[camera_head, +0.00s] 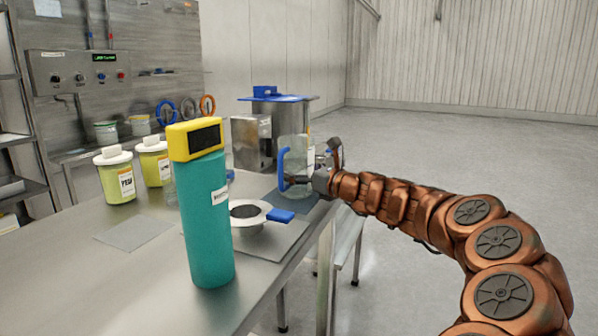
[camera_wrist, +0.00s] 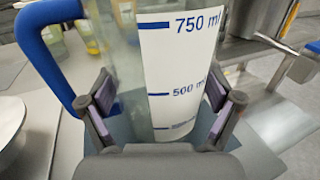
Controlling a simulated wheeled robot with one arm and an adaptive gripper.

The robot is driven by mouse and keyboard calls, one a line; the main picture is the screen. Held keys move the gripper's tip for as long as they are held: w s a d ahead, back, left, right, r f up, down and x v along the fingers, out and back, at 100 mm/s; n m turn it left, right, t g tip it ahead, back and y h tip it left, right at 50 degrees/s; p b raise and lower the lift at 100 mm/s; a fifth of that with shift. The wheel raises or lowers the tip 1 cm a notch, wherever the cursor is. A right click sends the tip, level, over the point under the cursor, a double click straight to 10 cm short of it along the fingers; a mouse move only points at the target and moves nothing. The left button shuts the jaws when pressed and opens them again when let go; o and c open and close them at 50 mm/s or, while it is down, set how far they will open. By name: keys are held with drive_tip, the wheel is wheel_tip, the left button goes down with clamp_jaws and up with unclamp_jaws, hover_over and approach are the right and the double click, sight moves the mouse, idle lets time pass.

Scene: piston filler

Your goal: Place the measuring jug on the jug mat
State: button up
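The measuring jug (camera_head: 297,158) is clear, with a blue handle on its left and a white scale strip. It is upright near the right edge of the table, over a dark blue-grey mat (camera_head: 312,208). The jug fills the middle of the wrist view (camera_wrist: 180,70), its handle at upper left. My gripper (camera_wrist: 162,95) has one finger on each side of the jug, and the pads look pressed to its walls. The mat shows around the jug's base there (camera_wrist: 122,130). I cannot tell whether the base touches it; the lower jug is partly hidden.
A teal bottle with a yellow top (camera_head: 205,215) stands in front. A round metal dish with a blue tab (camera_head: 250,215) is near the jug. Behind are a metal box (camera_head: 251,142) and a blue-lidded vessel (camera_head: 285,112). Yellow-green jars (camera_head: 117,180) stand left. The front-left table is clear.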

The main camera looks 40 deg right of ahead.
drive_tip(key=shift+o, duration=0.6)
drive_tip(key=shift+r, duration=0.15)
drive_tip(key=shift+s+d, duration=0.15)
drive_tip(key=shift+s, duration=0.25)
drive_tip(key=s+d+p, duration=0.2)
drive_tip(key=s+p, duration=0.1)
drive_tip(key=s, duration=0.8)
